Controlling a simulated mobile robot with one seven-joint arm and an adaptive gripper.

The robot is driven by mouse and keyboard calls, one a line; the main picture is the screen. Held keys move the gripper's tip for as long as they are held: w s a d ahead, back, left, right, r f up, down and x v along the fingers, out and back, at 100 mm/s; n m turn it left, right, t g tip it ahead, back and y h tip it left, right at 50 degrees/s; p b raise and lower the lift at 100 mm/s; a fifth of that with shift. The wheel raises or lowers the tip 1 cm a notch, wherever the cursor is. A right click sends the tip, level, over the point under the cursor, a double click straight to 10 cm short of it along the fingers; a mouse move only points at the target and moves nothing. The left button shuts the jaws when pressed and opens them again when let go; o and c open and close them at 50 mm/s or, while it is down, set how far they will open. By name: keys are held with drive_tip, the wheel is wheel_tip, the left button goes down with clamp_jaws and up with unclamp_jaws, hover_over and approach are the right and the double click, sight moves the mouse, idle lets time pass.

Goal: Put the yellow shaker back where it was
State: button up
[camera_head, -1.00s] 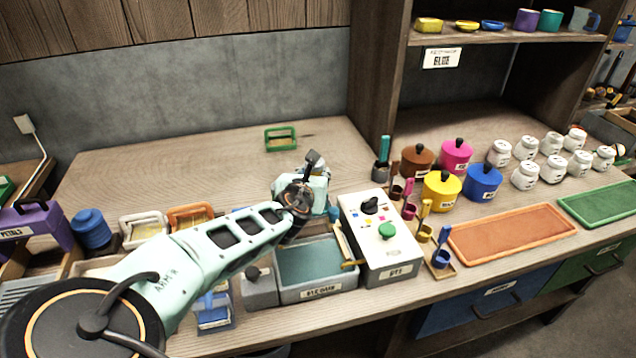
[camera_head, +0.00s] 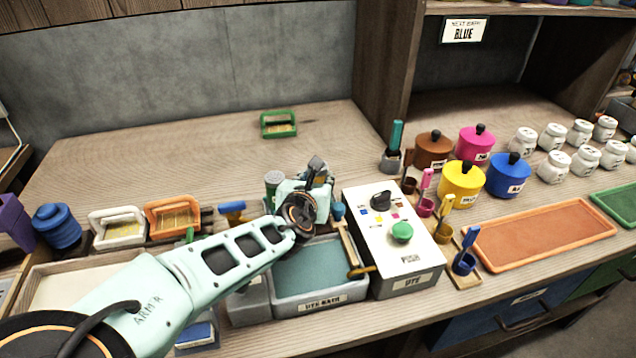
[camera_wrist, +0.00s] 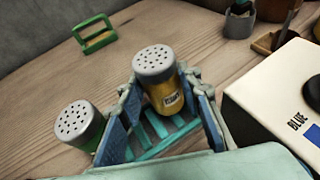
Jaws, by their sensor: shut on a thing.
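The yellow shaker (camera_wrist: 168,97) has a grey perforated lid and a label; in the wrist view it stands between the blue-padded fingers of my gripper (camera_wrist: 165,112). My gripper is shut on it. A green shaker (camera_wrist: 80,132) with a similar lid is just outside the left finger. In the head view my gripper (camera_head: 316,182) is over the bench behind the dye bath, with the green shaker (camera_head: 273,184) at its left.
The dye bath (camera_head: 322,298) is in front of my gripper, and the white dye machine (camera_head: 392,241) stands close at the right. Orange (camera_head: 172,204) and white (camera_head: 117,214) trays are at the left. A green-framed item (camera_head: 278,117) lies behind; the bench around it is clear.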

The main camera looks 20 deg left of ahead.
drive_tip(key=shift+f, duration=0.5)
drive_tip(key=shift+r, duration=0.1)
drive_tip(key=shift+f, duration=0.2)
drive_tip(key=o, duration=1.2)
drive_tip(key=shift+c, duration=0.2)
drive_tip(key=shift+r, duration=0.25)
